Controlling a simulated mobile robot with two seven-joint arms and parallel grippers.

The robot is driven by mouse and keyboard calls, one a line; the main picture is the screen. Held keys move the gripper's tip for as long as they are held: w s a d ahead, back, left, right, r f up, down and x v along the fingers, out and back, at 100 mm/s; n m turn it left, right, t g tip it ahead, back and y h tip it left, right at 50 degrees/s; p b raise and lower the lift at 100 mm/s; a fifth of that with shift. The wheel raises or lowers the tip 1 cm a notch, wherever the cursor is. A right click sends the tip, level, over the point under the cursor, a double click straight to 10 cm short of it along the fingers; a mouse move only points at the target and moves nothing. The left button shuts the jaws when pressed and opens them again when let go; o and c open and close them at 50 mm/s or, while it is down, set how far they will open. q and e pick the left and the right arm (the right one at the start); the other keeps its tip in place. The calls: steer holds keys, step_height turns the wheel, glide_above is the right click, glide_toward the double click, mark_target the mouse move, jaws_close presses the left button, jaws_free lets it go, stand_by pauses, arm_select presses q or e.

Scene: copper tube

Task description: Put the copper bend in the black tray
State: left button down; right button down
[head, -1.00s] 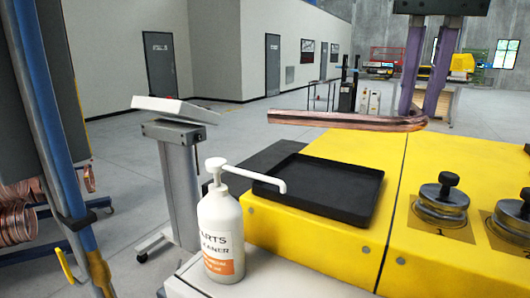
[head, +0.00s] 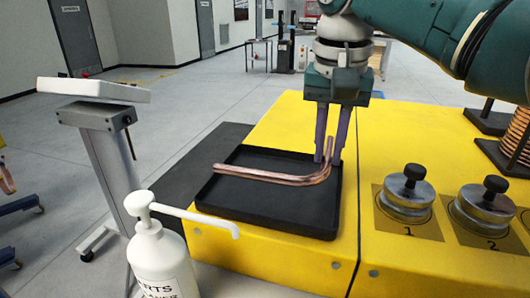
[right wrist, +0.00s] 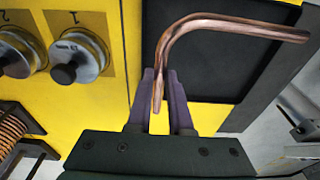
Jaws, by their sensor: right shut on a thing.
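The copper bend (head: 270,175) is an L-shaped copper tube. Its long leg extends left over the black tray (head: 265,211), and its short leg points up between my gripper's fingers. My right gripper (head: 329,158) points down at the tray's right side and is shut on the short leg. In the right wrist view the copper bend (right wrist: 225,22) shows above the tray (right wrist: 205,75), with its short leg between the purple fingers (right wrist: 166,100). Whether the tube touches the tray floor cannot be told. My left gripper is not in view.
A white pump bottle (head: 160,262) stands in front, its spout (head: 195,217) reaching toward the tray's front left. Numbered metal knobs (head: 408,192) sit on the yellow bench (head: 290,118) to the right. A copper coil (head: 517,135) stands at the right edge.

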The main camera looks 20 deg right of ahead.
mark_target(321, 196)
steer(key=shift+w+f, duration=0.1)
steer(key=shift+f, duration=2.85)
steer(key=c, duration=1.1)
jaws_free()
steer(key=r, duration=0.4)
steer(key=s+r, duration=0.1)
steer(key=r, duration=0.3)
steer(key=a+r, duration=0.1)
steer(key=r, duration=0.3)
steer(key=shift+s, duration=0.3)
